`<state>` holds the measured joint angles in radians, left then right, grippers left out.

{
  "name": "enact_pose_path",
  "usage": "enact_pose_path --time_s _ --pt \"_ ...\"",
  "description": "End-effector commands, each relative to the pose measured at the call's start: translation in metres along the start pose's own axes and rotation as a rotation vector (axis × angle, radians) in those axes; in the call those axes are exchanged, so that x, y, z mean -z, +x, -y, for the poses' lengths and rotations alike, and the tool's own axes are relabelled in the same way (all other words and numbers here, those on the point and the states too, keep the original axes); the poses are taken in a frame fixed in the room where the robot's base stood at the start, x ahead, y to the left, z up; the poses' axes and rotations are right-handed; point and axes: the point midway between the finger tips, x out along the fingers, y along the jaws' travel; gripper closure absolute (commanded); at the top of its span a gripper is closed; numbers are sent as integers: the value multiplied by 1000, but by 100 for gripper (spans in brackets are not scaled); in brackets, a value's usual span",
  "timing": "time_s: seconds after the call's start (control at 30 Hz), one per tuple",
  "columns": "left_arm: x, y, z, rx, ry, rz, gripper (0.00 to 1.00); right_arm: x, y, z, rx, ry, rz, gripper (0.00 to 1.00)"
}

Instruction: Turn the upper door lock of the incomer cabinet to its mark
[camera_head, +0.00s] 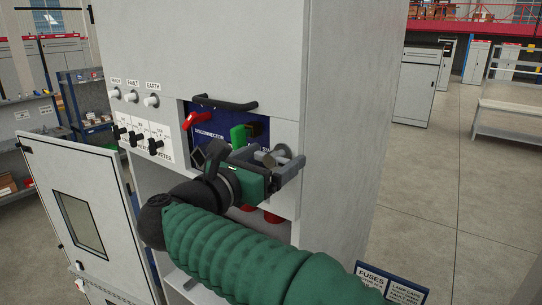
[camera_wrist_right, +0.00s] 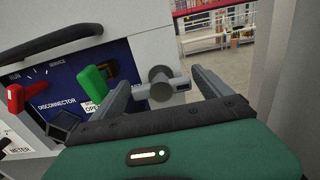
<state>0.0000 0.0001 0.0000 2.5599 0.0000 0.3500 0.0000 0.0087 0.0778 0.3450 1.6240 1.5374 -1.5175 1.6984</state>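The grey door lock (camera_wrist_right: 162,88), a round knob with a short crossbar, sits at the right side of the cabinet front in the right wrist view. It also shows partly in the head view (camera_head: 283,151). My right gripper (camera_wrist_right: 160,84) is open, one finger on each side of the lock. My left gripper is not in view.
A blue panel (camera_wrist_right: 60,92) beside the lock carries a red handle (camera_head: 176,122) and a green handle (camera_head: 238,136). A black bar handle (camera_head: 226,103) is above. A windowed door (camera_head: 85,210) stands open at left. Open floor lies at right.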

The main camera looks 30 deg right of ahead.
Motion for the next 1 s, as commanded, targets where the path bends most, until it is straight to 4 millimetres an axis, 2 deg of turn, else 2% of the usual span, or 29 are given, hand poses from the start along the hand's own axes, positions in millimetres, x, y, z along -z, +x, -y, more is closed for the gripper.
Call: enact_pose_path --time_s 0.07,0.4,0.73,1.0 --pt "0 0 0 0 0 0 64 0 0 0 0 0 0 24" --pt "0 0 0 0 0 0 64 0 0 -2 0 -1 0 68" --pt "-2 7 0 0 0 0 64 2 0 -2 -1 -44 0 68" --pt "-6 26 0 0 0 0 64 5 0 -3 -2 -207 0 68"
